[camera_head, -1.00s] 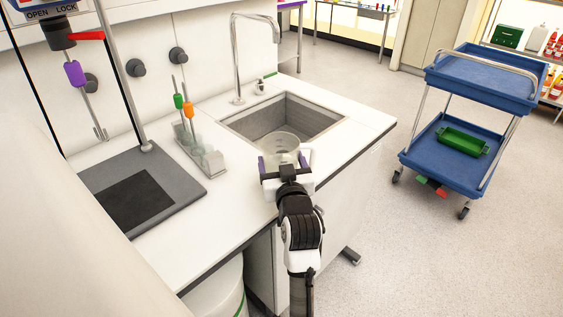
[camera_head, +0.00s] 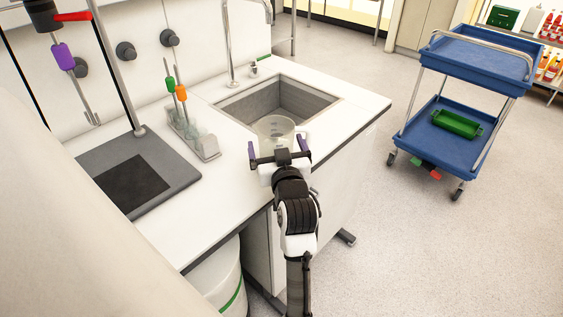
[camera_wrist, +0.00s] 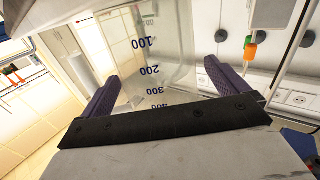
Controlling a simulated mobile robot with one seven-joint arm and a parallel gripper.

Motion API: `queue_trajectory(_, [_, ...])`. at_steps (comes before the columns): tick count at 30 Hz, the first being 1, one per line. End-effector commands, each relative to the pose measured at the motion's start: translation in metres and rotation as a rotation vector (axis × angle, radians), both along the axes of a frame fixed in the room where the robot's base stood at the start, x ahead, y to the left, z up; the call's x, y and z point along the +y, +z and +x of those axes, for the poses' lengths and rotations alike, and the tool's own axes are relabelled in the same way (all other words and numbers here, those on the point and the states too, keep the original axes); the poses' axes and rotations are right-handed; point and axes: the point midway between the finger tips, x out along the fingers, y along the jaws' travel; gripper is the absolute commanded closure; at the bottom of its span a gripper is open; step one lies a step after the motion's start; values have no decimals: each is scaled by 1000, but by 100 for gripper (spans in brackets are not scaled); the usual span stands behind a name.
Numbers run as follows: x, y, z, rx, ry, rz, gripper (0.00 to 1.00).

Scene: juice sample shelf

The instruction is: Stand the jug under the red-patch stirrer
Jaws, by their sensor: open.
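The jug (camera_head: 276,130) is a clear, graduated vessel standing upright on the white counter at the sink's near edge. It also shows in the wrist view (camera_wrist: 155,60), with dark numbers on its wall. My gripper (camera_head: 278,150) is open on the near side of the jug, one purple finger to each side; in the wrist view the jug is between the fingers, with gaps visible. The stirrer (camera_head: 43,14) with a red patch (camera_head: 73,17) is at upper left. Its purple-gripped shaft (camera_head: 62,57) hangs above a grey base plate (camera_head: 165,165) with a black square; nothing stands there.
A clear holder (camera_head: 205,148) with green- and orange-topped rods stands between base plate and sink (camera_head: 285,95). The stirrer's metal post (camera_head: 118,75) rises from the plate's back. A blue trolley (camera_head: 445,150) stands right. A white bin (camera_head: 225,285) is below the counter.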

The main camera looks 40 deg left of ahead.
Motion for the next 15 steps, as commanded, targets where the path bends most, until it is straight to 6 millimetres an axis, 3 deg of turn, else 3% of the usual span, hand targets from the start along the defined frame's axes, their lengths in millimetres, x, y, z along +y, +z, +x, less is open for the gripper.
queue_trajectory(11, [-68,-5,-56,1,-2,-1,1])
queue_trajectory(12, [-66,4,-55,5,3,-5,1])
queue_trajectory(15, [-68,4,-57,4,7,-7,1])
